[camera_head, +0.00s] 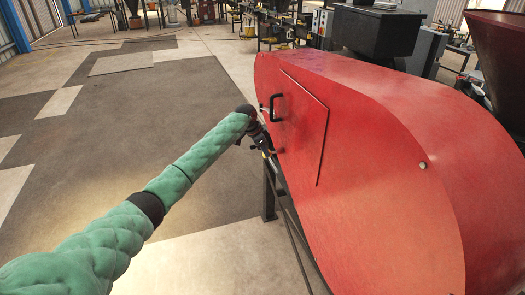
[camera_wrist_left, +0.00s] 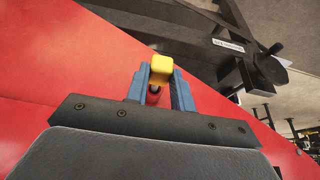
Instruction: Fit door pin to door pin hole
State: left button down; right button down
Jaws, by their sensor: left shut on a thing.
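My left gripper (camera_head: 267,147) is at the left edge of the big red cover, just below the door's black handle (camera_head: 275,107). In the left wrist view its two blue fingers (camera_wrist_left: 160,88) are shut on a yellow-headed piece, which looks like the door pin (camera_wrist_left: 161,66). The red door (camera_head: 303,125) is a flat panel lying against the red cover's side. The door pin hole cannot be made out in either view. My right gripper is not in view.
The red cover (camera_head: 390,170) fills the right side of the head view. A dark metal frame with a round black knob (camera_wrist_left: 270,66) shows in the left wrist view. A black hopper (camera_head: 375,30) stands behind the cover. The floor (camera_head: 120,110) at left is clear.

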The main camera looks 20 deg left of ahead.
pick_arm(q)
jog(key=shift+d, duration=0.1)
jog(key=c, duration=1.1)
grip_release()
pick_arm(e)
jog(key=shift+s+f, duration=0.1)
pick_arm(q)
jog(key=shift+b+v, duration=1.7)
jog(key=shift+v, duration=2.2)
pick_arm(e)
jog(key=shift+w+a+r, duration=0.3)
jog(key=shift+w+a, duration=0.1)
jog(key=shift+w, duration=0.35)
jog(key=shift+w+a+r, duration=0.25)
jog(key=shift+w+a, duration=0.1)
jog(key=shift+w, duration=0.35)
pick_arm(q)
jog(key=shift+w, duration=0.1)
